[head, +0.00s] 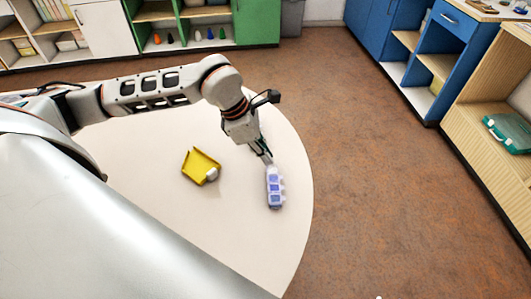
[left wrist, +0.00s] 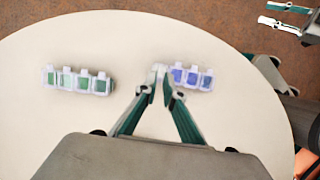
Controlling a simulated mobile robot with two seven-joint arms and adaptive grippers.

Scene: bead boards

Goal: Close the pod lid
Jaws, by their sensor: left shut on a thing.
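A white pod strip with blue windows (head: 275,187) lies on the round table. It also shows in the left wrist view (left wrist: 192,77). My left gripper (head: 266,157) is at the strip's far end. In the left wrist view its fingertips (left wrist: 160,86) come together on a small white part at the end of the blue-windowed row, which looks like the pod lid (left wrist: 158,70). The fingertips hide part of it, and I cannot tell the lid's angle. A second strip with green windows (left wrist: 78,80) shows in the left wrist view. My right gripper (left wrist: 284,16) is at the upper right, empty, fingers apart.
The pale round table (head: 150,215) holds a yellow tray (head: 200,163) with a small white piece (head: 212,174) at its edge. The tabletop around the blue strip is clear. Shelves and blue cabinets (head: 445,50) stand beyond the brown floor.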

